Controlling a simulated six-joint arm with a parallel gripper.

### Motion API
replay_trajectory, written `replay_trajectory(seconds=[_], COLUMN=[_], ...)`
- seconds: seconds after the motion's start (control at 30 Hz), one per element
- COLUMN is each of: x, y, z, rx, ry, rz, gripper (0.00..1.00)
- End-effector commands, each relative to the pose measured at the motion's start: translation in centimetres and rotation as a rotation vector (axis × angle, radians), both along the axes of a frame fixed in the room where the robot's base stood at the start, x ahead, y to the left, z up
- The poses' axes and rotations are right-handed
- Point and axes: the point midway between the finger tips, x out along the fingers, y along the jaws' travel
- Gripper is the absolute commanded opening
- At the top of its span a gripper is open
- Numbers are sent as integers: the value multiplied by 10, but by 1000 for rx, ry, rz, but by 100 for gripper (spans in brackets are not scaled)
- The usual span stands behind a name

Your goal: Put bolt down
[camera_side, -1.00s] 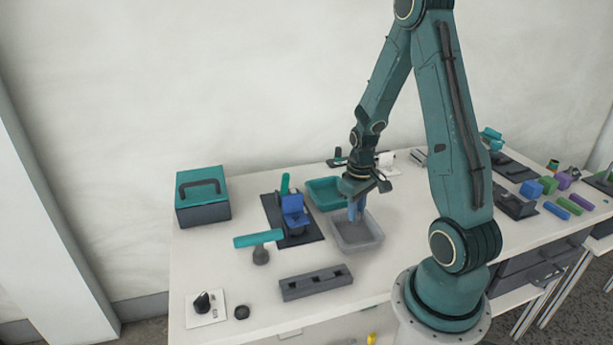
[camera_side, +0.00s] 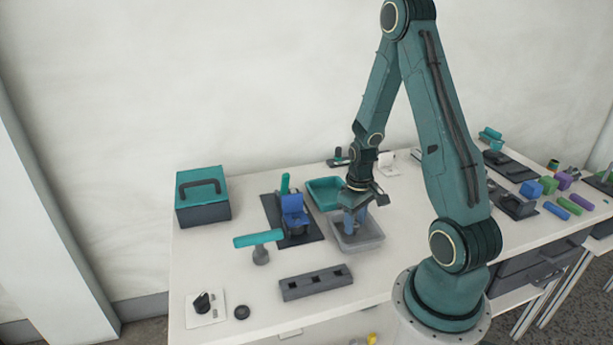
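My gripper (camera_side: 351,226) points down into the grey tray (camera_side: 371,242), its blue-grey fingers low between the tray's walls. No bolt can be made out; anything at the fingertips is too small or hidden to tell. Whether the fingers are open or shut cannot be seen at this size.
A teal tray (camera_side: 326,183) stands directly behind the grey one. To the left are a blue fixture on a dark plate (camera_side: 310,233), a teal-handled tool (camera_side: 258,240) and a teal toolbox (camera_side: 203,208). A dark slotted block (camera_side: 316,283) lies in front.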

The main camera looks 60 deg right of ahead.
Motion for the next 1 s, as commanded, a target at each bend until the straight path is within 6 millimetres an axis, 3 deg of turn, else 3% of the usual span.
replay_trajectory(seconds=[0.57,1.0], x=[1,1], y=[-1,-1], z=[8,52], rx=[-2,-3], ry=[-3,-4], rz=[0,0], gripper=[43,43])
